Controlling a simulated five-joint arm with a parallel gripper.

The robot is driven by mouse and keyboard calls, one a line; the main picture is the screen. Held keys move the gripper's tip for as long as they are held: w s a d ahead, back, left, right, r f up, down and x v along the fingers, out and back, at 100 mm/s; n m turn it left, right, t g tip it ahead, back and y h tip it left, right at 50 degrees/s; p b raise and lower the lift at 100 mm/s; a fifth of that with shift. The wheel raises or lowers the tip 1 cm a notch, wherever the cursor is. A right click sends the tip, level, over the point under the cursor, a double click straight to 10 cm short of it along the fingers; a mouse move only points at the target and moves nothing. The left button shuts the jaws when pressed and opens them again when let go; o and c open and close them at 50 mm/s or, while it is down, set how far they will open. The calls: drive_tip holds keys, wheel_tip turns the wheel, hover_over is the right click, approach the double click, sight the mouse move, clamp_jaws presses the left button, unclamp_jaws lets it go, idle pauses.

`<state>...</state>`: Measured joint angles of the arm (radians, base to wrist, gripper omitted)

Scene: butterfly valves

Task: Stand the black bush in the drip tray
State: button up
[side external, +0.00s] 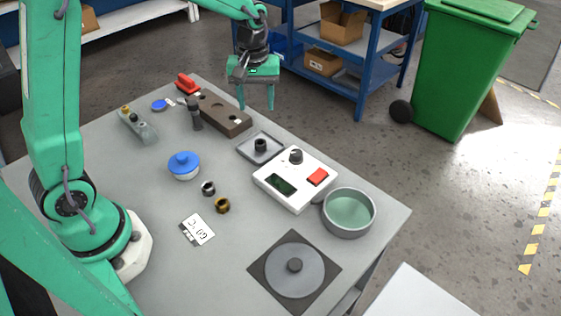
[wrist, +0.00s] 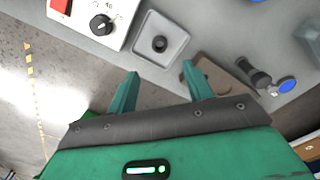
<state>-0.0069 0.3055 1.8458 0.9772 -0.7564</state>
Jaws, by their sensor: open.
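A small black bush (side external: 261,144) stands upright in the square grey drip tray (side external: 246,152), near its middle. The bush (wrist: 159,43) and the tray (wrist: 172,28) also show in the wrist view, just beyond my fingertips. My gripper (side external: 257,105) is open and empty, fingers pointing down. It hangs above and behind the tray in the side view, clear of the bush. In the wrist view the gap between my fingertips (wrist: 160,70) holds nothing.
A white box with a knob and red button (side external: 296,180) stands right of the tray. A brown block (side external: 225,114) lies behind left. A silver bush (side external: 208,188), a brass bush (side external: 222,205), a blue-lidded pot (side external: 184,167) and a round pan (side external: 349,212) are on the table.

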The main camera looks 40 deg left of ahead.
drive_tip(key=s+r+m+t, duration=0.2)
drive_tip(key=s+r+m, duration=0.2)
drive_tip(key=s, duration=0.6)
drive_tip(key=s+r+m+t, duration=0.3)
drive_tip(key=s+r, duration=0.3)
drive_tip(key=s, duration=0.5)
drive_tip(key=shift+d+r+m, duration=0.15)
drive_tip(key=shift+r+m, duration=0.2)
drive_tip(key=shift+m, duration=0.55)
